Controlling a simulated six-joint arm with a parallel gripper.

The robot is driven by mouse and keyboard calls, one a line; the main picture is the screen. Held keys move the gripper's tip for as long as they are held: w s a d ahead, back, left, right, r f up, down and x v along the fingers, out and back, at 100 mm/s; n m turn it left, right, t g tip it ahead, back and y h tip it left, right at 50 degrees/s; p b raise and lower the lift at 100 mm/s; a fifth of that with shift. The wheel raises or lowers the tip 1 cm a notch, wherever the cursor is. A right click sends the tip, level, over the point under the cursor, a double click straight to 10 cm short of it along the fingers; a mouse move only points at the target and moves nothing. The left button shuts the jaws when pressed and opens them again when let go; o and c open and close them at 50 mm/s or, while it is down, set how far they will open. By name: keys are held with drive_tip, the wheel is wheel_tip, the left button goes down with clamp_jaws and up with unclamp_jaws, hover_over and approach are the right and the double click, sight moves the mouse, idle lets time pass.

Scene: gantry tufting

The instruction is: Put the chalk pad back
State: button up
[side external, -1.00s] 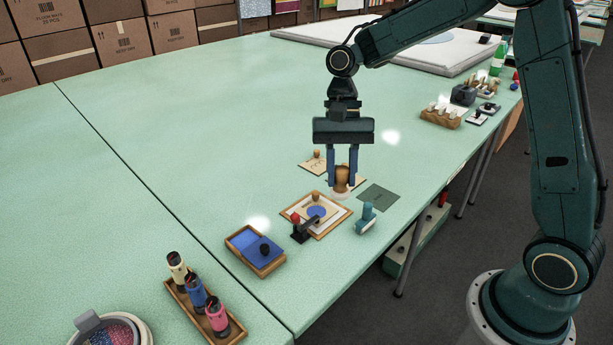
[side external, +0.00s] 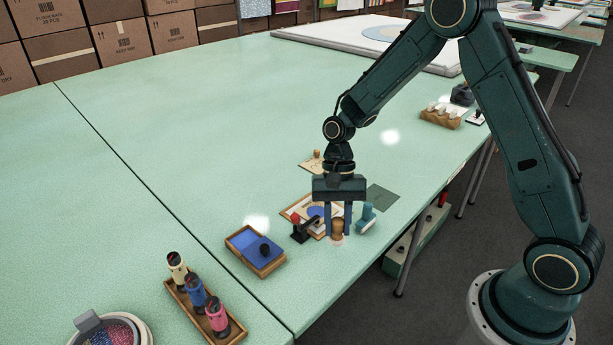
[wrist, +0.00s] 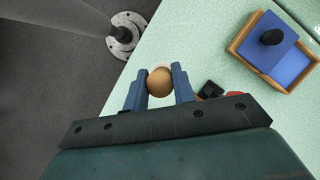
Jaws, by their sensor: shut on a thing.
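The chalk pad (side external: 337,236), a pale base with a round wooden knob, is between the fingers of my gripper (side external: 338,222). My gripper is shut on the knob and points straight down. The pad is low at the table's front edge; I cannot tell whether its base touches the table. In the wrist view the knob (wrist: 159,83) sits between the fingertips of my gripper (wrist: 161,80), with a bit of pale base behind it.
Behind my gripper lies a wood-framed board (side external: 294,212) with a blue disc. A blue-lidded tray (side external: 256,250) is farther left. A dark green patch (side external: 382,198) lies right.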

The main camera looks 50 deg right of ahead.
sight(336, 236)
drive_tip(key=shift+f, duration=0.15)
drive_tip(key=shift+f, duration=2)
drive_tip(key=shift+f, duration=0.1)
drive_tip(key=o, duration=1)
drive_tip(key=v, duration=1.2)
